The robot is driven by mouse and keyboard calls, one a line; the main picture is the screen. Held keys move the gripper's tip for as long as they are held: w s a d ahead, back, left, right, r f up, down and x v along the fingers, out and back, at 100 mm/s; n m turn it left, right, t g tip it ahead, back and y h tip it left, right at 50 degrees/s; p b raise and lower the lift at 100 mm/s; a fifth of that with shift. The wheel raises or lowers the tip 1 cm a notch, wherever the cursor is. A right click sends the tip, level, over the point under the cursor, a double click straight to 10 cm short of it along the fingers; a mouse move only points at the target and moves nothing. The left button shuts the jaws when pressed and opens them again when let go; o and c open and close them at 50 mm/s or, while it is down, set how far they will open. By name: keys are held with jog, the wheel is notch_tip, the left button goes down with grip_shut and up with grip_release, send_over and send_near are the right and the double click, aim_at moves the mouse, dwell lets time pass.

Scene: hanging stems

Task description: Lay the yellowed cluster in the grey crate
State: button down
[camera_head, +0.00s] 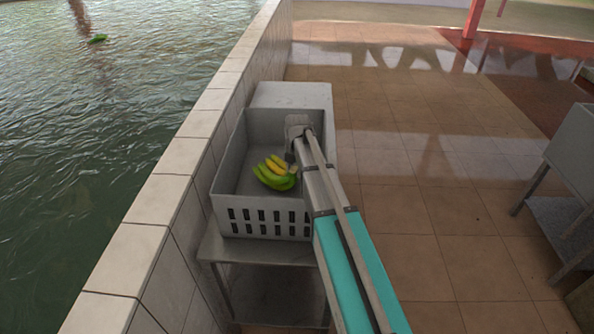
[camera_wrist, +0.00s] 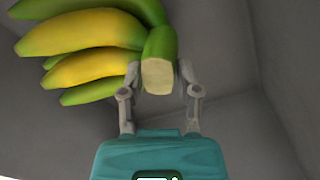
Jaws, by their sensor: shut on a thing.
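The yellowed cluster (camera_head: 275,172) is a small hand of green and yellow bananas inside the grey crate (camera_head: 262,217). The wrist view shows the cluster (camera_wrist: 92,68) close up, yellow on the middle fruit and green on the others, with a cut green stem. My gripper (camera_wrist: 160,85) is shut on that stem, one finger on each side. In the head view my gripper (camera_head: 293,160) is within the crate, partly hidden by the arm. I cannot tell whether the fruit touches the crate floor.
The crate stands on a metal stand (camera_head: 265,248) beside a tiled wall (camera_head: 165,200) with water to its left. A pale block (camera_head: 290,95) is behind the crate. A grey basin (camera_head: 575,150) stands at the right. The tiled floor between is clear.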

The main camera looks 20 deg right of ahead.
jog(key=shift+f, duration=0.15)
dwell(0.3)
jog(key=shift+c, duration=1.2)
grip_release()
notch_tip(320, 180, up, 4)
jog(key=p, duration=0.3)
jog(key=shift+w, duration=0.1)
notch_tip(320, 180, up, 11)
jog(key=p, duration=1.2)
